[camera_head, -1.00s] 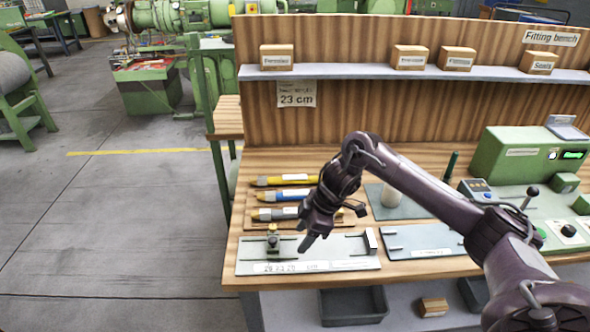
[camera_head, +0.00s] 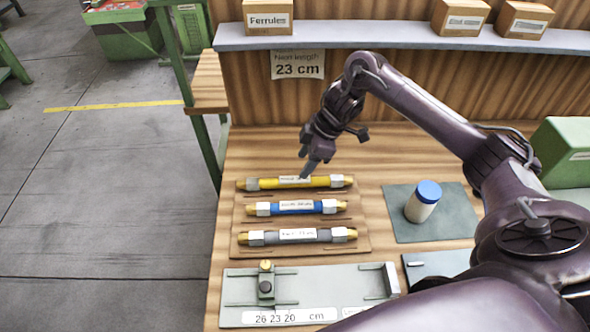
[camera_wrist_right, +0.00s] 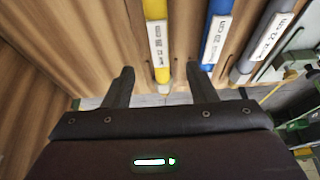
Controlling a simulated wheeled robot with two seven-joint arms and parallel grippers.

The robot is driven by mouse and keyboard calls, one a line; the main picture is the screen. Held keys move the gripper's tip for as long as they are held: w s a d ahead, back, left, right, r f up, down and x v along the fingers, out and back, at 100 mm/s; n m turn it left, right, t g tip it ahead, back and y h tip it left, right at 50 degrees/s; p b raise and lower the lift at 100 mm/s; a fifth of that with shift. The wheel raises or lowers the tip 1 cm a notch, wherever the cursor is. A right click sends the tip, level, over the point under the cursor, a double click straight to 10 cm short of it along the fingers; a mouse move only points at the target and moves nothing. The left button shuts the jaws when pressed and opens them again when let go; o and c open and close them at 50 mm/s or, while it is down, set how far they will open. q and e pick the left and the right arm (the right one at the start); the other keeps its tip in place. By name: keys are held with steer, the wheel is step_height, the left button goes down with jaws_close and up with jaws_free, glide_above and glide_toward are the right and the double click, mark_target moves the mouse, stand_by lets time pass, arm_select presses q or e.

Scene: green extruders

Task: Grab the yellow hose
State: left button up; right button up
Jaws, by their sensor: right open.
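The yellow hose (camera_head: 265,183) lies at the back of a row of three hoses on a wooden board, with metal fittings, brass ends and a white label. My right gripper (camera_head: 308,172) is just above its middle, fingers pointing down. In the right wrist view the yellow hose (camera_wrist_right: 158,45) runs between the two open fingers of my right gripper (camera_wrist_right: 160,88), which look empty. Whether the fingers reach down beside the hose, I cannot tell. My left gripper is not in view.
A blue hose (camera_head: 268,208) and a grey hose (camera_head: 272,237) lie in front of the yellow one. A measuring fixture (camera_head: 330,285) is at the bench front. A blue-capped bottle (camera_head: 421,205) stands on a mat to the right. A shelf (camera_head: 370,37) spans the back.

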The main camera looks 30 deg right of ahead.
mark_target(296, 178)
steer(key=shift+s+a+f, duration=0.1)
steer(key=shift+a+f, duration=0.15)
steer(key=shift+f, duration=0.25)
steer(key=shift+a+f, duration=0.25)
steer(key=shift+f, duration=0.2)
steer(key=shift+a+f, duration=0.1)
steer(key=shift+f, duration=0.25)
steer(key=x, duration=0.1)
steer(key=p+x, duration=0.1)
steer(key=x, duration=0.1)
steer(key=shift+w+d+f, duration=0.25)
steer(key=shift+w+f, duration=0.05)
steer(key=shift+f, duration=0.1)
steer(key=shift+w+a+f, duration=0.1)
steer(key=shift+f, duration=0.3)
steer(key=c, duration=0.5)
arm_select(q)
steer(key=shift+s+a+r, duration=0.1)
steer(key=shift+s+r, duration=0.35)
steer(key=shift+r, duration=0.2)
arm_select(e)
steer(key=shift+r, duration=0.1)
jaws_close()
